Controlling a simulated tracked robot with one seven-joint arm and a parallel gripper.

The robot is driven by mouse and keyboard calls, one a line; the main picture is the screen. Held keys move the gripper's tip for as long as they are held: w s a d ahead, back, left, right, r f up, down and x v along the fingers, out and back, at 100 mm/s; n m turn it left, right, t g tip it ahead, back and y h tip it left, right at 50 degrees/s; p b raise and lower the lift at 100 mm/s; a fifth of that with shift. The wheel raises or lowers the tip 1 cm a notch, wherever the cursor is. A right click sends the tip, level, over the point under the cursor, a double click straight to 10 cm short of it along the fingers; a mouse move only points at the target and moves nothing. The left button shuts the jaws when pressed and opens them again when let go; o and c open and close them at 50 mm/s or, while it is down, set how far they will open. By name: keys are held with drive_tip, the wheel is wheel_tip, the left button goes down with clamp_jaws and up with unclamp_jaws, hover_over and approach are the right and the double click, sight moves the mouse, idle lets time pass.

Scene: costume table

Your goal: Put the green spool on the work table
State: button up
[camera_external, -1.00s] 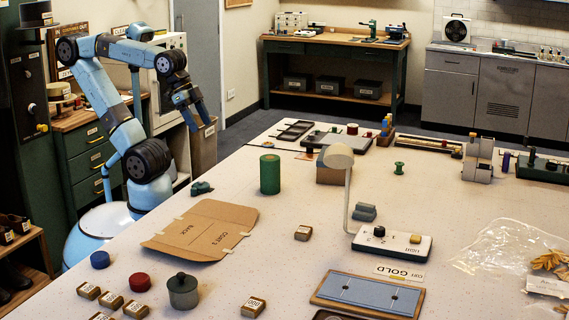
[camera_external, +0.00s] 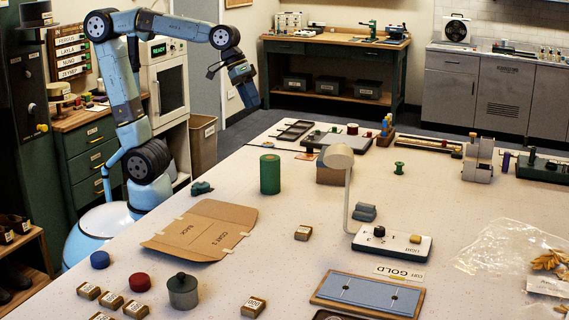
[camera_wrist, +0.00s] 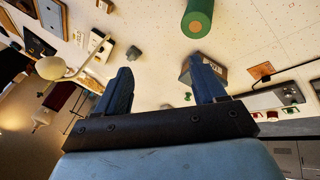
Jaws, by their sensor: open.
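A small green spool (camera_external: 399,168) stands upright on the large pale table (camera_external: 330,180), right of the middle in the external view. A small green shape (camera_wrist: 187,96) near my right finger in the wrist view may be this spool. A wooden bench (camera_external: 335,43) with dark green legs stands against the back wall; tools line its back edge and its front top is bare. My gripper (camera_external: 236,82) is open and empty, raised beyond the pale table's far left edge, well away from the spool. Both fingers of my gripper (camera_wrist: 160,63) show in the wrist view, with nothing between them.
A large green cylinder (camera_external: 270,174) stands left of the spool. A round-headed lamp (camera_external: 340,157) rises between them. A dark tray (camera_external: 340,139) and a grey-cream device (camera_external: 478,160) lie nearby. Floor separates the pale table from the bench.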

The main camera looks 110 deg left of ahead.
drive_tip(key=w+a+n, duration=0.7)
drive_tip(key=w+a, duration=0.1)
drive_tip(key=w, duration=0.5)
drive_tip(key=n, duration=1.9)
hover_over(399, 163)
drive_tip(key=s, duration=0.5)
wheel_tip(399, 163, down, 17)
drive_tip(key=shift+m+g, duration=0.3)
drive_tip(key=x, duration=1.3)
drive_tip(key=shift+a+f, duration=0.2)
drive_tip(key=shift+c, duration=0.4)
drive_tip(key=c, duration=1.1)
